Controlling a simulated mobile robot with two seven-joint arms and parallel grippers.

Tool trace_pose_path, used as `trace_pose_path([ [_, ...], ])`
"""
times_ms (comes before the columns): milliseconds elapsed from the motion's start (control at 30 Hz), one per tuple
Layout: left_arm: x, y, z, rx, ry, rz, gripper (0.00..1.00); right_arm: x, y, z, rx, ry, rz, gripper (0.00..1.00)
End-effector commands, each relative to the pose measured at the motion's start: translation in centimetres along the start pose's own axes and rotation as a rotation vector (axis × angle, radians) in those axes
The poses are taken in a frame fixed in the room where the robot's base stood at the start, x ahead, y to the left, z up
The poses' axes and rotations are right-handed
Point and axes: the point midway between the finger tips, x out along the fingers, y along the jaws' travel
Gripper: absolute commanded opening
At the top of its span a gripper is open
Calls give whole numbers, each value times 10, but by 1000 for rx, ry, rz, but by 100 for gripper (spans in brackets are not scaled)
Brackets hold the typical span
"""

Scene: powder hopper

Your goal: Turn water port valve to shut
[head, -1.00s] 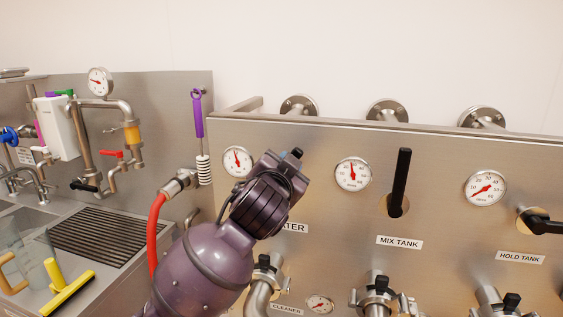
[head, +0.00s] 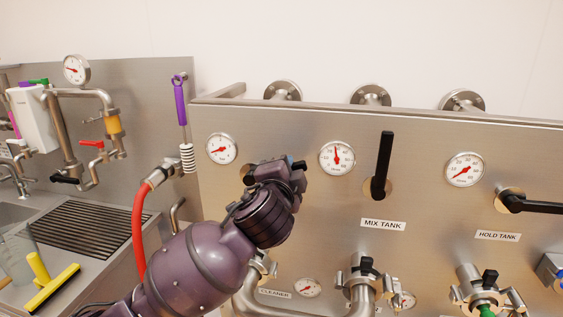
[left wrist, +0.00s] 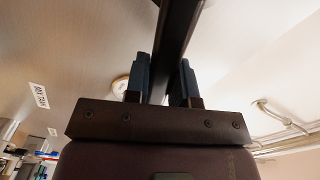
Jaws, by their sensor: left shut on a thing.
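My left gripper (head: 280,172) is in front of the panel, below and right of the left-hand gauge (head: 221,149), and hides most of the water valve. In the left wrist view, its two fingers (left wrist: 165,82) are on either side of a black bar handle (left wrist: 180,35), shut on it. The left-hand gauge's red needle points low, to the left. The water label is hidden. My right gripper is not in view.
The mix tank valve handle (head: 384,165) stands upright to the right; the hold tank handle (head: 530,204) lies level. A red hose (head: 139,230) and a purple-handled brush (head: 181,105) are at left.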

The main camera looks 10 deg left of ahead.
Motion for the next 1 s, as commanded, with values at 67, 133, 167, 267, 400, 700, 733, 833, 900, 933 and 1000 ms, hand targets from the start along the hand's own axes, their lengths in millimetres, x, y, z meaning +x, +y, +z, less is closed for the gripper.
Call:
trace_pose_path([
  [67,0,4,1,29,-4,4,0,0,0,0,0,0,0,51],
  [133,0,4,1,35,-4,4,0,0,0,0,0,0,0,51],
  [167,0,4,1,35,-4,4,0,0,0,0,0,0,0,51],
  [267,0,4,0,33,-4,4,0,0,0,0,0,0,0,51],
  [400,0,6,1,53,-4,4,0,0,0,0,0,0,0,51],
  [700,0,29,7,349,-3,4,25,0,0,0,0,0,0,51],
  [733,0,29,7,343,-3,4,30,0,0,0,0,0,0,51],
  [833,0,28,6,340,-3,3,45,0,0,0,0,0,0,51],
  [900,0,28,6,339,-2,2,51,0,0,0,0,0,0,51],
  [933,0,28,6,339,-2,2,51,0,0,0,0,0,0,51],
  [1000,0,27,6,338,-1,2,51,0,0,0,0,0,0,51],
])
